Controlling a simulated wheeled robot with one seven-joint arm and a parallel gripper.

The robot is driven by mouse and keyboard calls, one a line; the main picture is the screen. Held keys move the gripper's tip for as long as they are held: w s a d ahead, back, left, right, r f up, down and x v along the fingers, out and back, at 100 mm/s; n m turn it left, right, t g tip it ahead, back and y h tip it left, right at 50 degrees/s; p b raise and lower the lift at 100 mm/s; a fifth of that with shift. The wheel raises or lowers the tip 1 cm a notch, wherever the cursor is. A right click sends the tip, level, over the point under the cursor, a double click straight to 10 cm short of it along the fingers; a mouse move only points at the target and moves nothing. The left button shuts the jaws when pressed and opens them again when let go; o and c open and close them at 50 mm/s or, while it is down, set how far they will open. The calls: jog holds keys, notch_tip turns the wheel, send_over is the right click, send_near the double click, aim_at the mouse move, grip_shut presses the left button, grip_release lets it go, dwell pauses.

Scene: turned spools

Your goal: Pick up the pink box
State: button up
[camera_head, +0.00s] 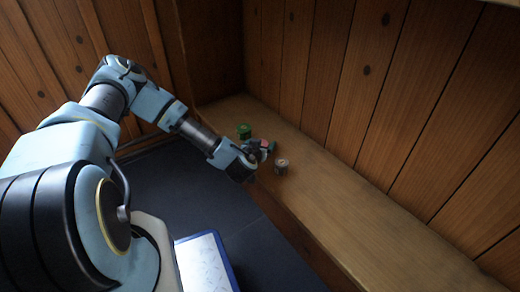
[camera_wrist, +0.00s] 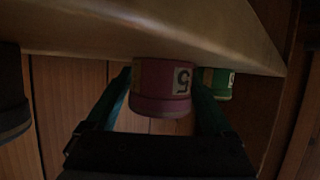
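The pink box (camera_wrist: 160,88) is a round, spool-like piece with a pale label marked 5. In the wrist view it stands on the wooden bench, which shows upside down at the top. My gripper (camera_wrist: 163,95) has its two teal fingers on either side of it, open around it; firm contact cannot be made out. In the head view my gripper (camera_head: 262,149) is low over the bench, and only a small reddish patch of the pink box (camera_head: 265,143) shows between its fingers.
A green spool (camera_head: 244,131) stands just beyond my gripper; it also shows in the wrist view (camera_wrist: 219,84). A brownish-grey spool (camera_head: 282,166) stands close to the right. The wooden bench (camera_head: 360,220) is clear toward the lower right, with a plank wall behind.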

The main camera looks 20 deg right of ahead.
jog(key=c, duration=1.1)
